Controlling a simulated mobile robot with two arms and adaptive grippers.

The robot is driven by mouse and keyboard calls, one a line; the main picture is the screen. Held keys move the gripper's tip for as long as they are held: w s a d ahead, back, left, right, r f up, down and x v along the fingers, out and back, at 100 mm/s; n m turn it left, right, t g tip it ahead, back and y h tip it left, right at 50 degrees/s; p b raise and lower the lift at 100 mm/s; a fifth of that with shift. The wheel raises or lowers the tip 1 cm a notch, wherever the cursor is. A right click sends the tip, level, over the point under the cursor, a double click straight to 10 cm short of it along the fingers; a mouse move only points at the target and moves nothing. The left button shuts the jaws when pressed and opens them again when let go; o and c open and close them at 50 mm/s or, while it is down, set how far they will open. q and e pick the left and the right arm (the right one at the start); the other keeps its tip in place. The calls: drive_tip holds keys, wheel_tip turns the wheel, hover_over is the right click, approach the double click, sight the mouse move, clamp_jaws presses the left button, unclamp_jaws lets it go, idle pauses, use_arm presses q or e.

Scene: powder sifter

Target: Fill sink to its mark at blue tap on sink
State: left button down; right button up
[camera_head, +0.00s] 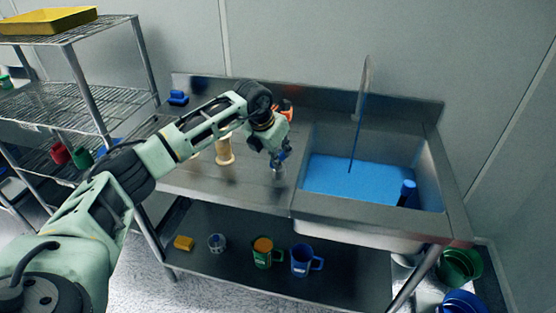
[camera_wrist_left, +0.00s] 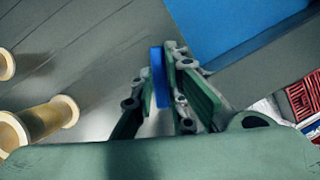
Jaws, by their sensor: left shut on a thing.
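The steel sink (camera_head: 433,180) holds a broad pool of blue water (camera_head: 345,179) in the head view; part of it also shows in the wrist view (camera_wrist_left: 235,22). A grey spout (camera_head: 367,78) stands behind the basin, and a thin blue stream (camera_head: 357,135) falls from it into the water. A blue-topped upright cylinder (camera_head: 408,188) stands at the basin's right. My left gripper (camera_head: 279,160) is over the counter just left of the basin. It is shut on a narrow blue handle (camera_wrist_left: 158,77). I cannot make out a fill mark. My right gripper is out of view.
Wooden spools (camera_head: 224,152) stand on the counter left of my gripper. A blue item (camera_head: 178,98) sits at the back left. The lower shelf holds a green mug (camera_head: 263,253), a blue mug (camera_head: 301,260) and a yellow block (camera_head: 184,243). A wire rack (camera_head: 60,104) stands left.

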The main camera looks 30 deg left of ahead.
use_arm(q)
drive_tip(key=shift+a+m+h+b, duration=0.1)
drive_tip(key=shift+m+h+b, duration=0.25)
drive_tip(key=shift+m, duration=0.45)
drive_tip(key=c, duration=1.7)
unclamp_jaws()
drive_tip(key=shift+c, duration=0.2)
drive_tip(key=v, duration=1.2)
drive_tip(key=shift+w, duration=0.1)
